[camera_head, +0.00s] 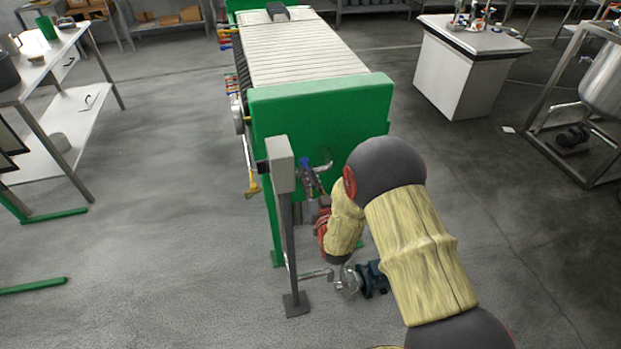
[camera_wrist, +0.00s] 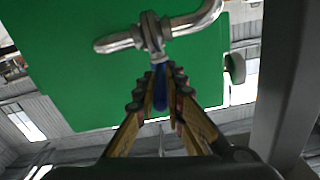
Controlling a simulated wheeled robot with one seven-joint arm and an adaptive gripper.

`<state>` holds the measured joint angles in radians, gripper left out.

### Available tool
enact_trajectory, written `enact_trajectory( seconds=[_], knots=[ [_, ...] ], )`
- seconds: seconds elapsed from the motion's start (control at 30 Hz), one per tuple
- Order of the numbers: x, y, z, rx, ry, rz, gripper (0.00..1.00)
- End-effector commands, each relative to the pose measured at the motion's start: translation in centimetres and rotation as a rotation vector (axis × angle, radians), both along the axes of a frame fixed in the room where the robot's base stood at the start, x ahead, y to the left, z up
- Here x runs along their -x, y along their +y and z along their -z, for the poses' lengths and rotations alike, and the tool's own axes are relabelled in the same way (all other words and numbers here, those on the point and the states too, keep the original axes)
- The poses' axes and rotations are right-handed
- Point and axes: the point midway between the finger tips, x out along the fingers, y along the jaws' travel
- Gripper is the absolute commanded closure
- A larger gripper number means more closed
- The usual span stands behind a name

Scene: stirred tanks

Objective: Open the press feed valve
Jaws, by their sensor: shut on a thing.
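The press feed valve (camera_wrist: 151,33) is a steel body on a bent steel pipe (camera_wrist: 192,22), in front of the green end plate of the filter press. Its blue lever (camera_wrist: 160,88) points toward my wrist in the wrist view. My gripper (camera_wrist: 163,72) is shut on this lever, with one finger on each side of it. In the head view the blue of the lever (camera_head: 305,164) shows beside the grey post, and my arm hides part of the valve area.
The filter press (camera_head: 320,100) stands right behind the valve. A grey post with a box (camera_head: 281,165) is close on the left. A pump (camera_head: 372,279) sits low by the floor. A table (camera_head: 60,105) is at left, a white cabinet (camera_head: 462,75) at right. Floor between is clear.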

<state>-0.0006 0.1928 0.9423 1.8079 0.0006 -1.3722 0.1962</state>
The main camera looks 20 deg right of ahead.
Motion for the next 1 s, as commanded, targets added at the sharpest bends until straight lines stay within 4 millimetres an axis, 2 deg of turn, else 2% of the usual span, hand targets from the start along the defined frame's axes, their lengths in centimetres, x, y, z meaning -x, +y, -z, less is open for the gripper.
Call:
enact_trajectory(
  seconds=[0.27,0.57,0.97,1.0],
  knots=[
    [-0.1,0.2,0.0,0.001,-0.001,0.011,1.0],
    [-0.3,1.2,-0.1,0.001,-0.005,0.113,1.0],
    [-0.2,1.2,-0.2,0.0,-0.002,0.138,1.0],
    [-0.2,1.2,-0.1,0.0,-0.002,0.138,0.88]
  ],
)
